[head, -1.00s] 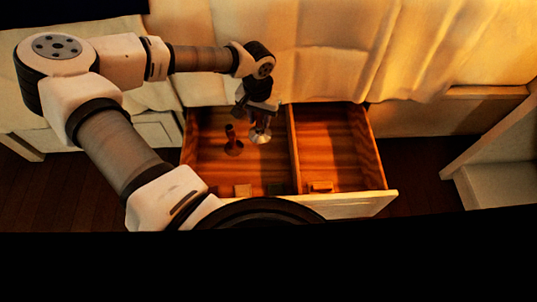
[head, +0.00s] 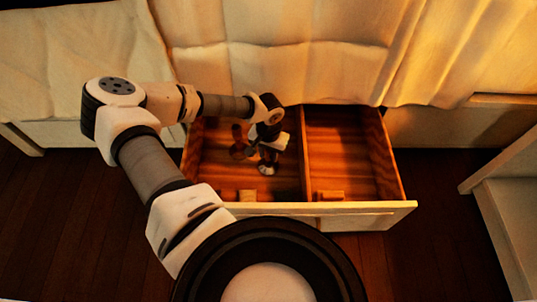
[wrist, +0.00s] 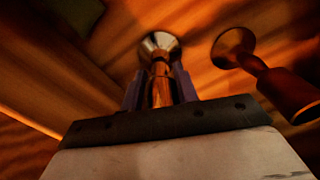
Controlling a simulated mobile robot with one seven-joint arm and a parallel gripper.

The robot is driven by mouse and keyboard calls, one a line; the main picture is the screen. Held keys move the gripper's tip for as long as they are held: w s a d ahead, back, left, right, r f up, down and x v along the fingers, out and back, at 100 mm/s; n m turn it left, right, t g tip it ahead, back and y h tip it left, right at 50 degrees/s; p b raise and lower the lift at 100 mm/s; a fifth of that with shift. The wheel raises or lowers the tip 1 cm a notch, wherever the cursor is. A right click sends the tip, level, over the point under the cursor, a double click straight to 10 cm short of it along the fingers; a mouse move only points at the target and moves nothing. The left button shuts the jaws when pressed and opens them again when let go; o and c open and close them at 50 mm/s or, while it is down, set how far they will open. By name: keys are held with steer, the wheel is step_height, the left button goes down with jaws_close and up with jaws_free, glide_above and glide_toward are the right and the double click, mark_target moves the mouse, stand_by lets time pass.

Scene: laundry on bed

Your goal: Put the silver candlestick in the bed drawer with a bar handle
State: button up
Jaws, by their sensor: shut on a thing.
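The silver candlestick (head: 267,169) is in my gripper (head: 269,150), over the left compartment of the open bed drawer (head: 368,208). In the wrist view, my gripper (wrist: 160,88) is shut around the candlestick's stem, and its shiny flared end (wrist: 159,44) points away from the palm. I cannot tell whether that end touches the drawer floor. The drawer is pulled out below the bed, and a divider splits it in two. Its bar handle is not clearly visible from above.
A brown wooden candlestick-like object (head: 238,143) stands in the left compartment, left of my gripper; it is close by in the wrist view (wrist: 270,75). Small wooden blocks (head: 246,196) (head: 330,195) sit inside the drawer front. The right compartment is otherwise empty. White furniture (head: 505,215) stands at right.

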steer(key=shift+f, duration=0.15)
steer(key=o, duration=1.1)
step_height(320, 180, up, 12)
steer(key=p, duration=0.5)
steer(key=shift+r+p, duration=0.2)
steer(key=shift+p, duration=0.1)
